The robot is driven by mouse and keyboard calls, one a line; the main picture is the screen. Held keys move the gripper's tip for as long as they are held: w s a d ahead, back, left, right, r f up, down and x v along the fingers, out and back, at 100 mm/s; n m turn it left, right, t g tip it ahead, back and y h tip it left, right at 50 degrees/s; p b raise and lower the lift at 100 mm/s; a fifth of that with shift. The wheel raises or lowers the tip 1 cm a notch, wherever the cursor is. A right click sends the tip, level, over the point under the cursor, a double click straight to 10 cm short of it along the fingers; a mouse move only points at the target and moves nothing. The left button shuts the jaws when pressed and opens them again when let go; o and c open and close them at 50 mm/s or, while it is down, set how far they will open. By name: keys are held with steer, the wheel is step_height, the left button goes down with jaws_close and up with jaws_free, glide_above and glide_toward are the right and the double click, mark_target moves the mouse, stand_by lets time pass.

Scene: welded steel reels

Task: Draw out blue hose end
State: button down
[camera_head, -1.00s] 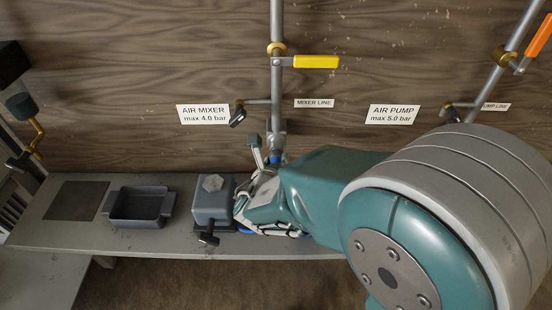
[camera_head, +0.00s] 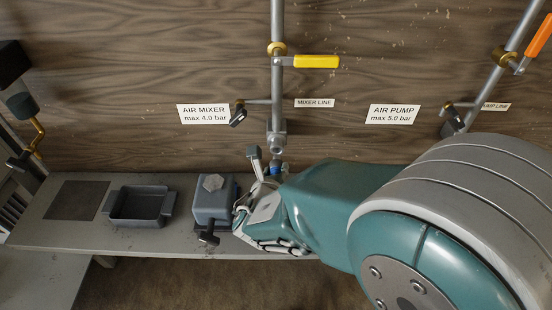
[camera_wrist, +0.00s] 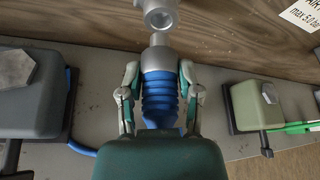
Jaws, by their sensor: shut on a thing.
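The blue hose end (camera_wrist: 160,96) has a ribbed blue sleeve and a grey metal nose (camera_wrist: 159,52). My gripper (camera_wrist: 160,100) is shut on the sleeve, one finger on each side, in the wrist view. In the head view a little blue of the hose end (camera_head: 275,170) shows above my gripper (camera_head: 257,190). The grey socket of the mixer line pipe (camera_wrist: 160,15) is just beyond the nose. The nose looks drawn out of it, with a small gap in the head view. My palm hides the hose end's rear.
A grey box with a clamp (camera_head: 214,200) stands left of my gripper on the bench (camera_head: 80,231), and an open tray (camera_head: 137,222) farther left. A blue hose run (camera_wrist: 82,150) bends past the box. A green box (camera_wrist: 256,105) with a green hose is at right.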

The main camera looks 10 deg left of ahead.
steer(key=shift+s+d+f, duration=0.1)
steer(key=shift+s+d, duration=0.15)
steer(key=shift+s, duration=0.7)
steer(key=shift+s+d+r, duration=0.1)
steer(key=shift+s+d, duration=0.1)
steer(key=shift+s, duration=0.7)
steer(key=shift+s+d+f, duration=0.1)
steer(key=shift+s+d, duration=0.15)
steer(key=shift+s, duration=0.7)
